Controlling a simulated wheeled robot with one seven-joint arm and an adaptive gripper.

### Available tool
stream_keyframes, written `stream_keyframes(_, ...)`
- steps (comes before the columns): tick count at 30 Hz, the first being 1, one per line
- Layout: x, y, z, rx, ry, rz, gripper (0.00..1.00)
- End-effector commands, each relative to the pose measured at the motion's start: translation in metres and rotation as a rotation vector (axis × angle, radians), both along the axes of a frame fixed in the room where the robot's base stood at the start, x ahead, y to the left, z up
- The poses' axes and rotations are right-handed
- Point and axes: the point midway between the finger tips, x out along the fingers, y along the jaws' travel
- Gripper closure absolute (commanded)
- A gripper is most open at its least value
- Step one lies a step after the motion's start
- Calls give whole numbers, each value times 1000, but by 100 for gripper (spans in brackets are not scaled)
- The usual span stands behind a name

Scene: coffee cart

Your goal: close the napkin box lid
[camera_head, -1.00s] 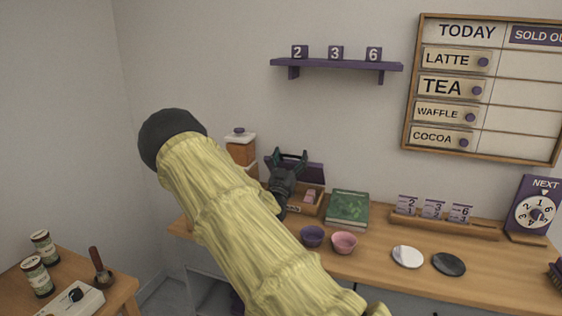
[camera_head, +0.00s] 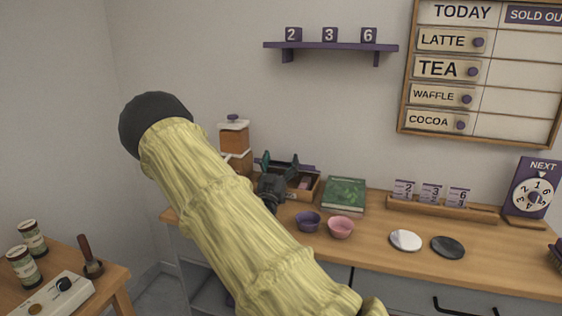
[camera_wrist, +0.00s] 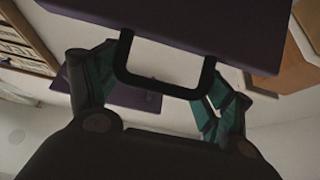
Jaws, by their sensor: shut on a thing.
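The napkin box (camera_head: 305,189) is a brown wooden box on the counter by the wall, with its contents showing through the open top. Its purple lid (camera_head: 303,167) stands up at the back, partly hidden by my gripper (camera_head: 280,163). In the wrist view, the dark purple lid (camera_wrist: 200,25) fills the top, with a black U-shaped handle (camera_wrist: 165,88) on its near edge. My gripper's teal fingers (camera_wrist: 163,80) are on either side of this handle and shut on it. The exact contact is hard to see.
A green book (camera_head: 344,192) lies right of the box. A purple bowl (camera_head: 307,222) and a pink bowl (camera_head: 341,227) stand in front. A purple shelf (camera_head: 330,46) hangs above.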

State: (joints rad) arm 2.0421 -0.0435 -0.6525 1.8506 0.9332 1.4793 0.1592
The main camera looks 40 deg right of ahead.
Motion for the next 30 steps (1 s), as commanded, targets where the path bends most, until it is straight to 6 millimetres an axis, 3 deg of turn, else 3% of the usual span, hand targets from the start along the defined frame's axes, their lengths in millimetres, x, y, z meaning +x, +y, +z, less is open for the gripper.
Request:
stream_keyframes(8, -2, -1, -2, 3, 3, -5, 63)
stream_keyframes(9, -2, -1, -2, 3, 3, -5, 13)
stream_keyframes(10, -2, -1, -2, 3, 3, -4, 11)
stream_keyframes(23, 0, 0, 5, 1, 0, -1, 11)
stream_keyframes(30, -1, -1, 36, 0, -1, -2, 11)
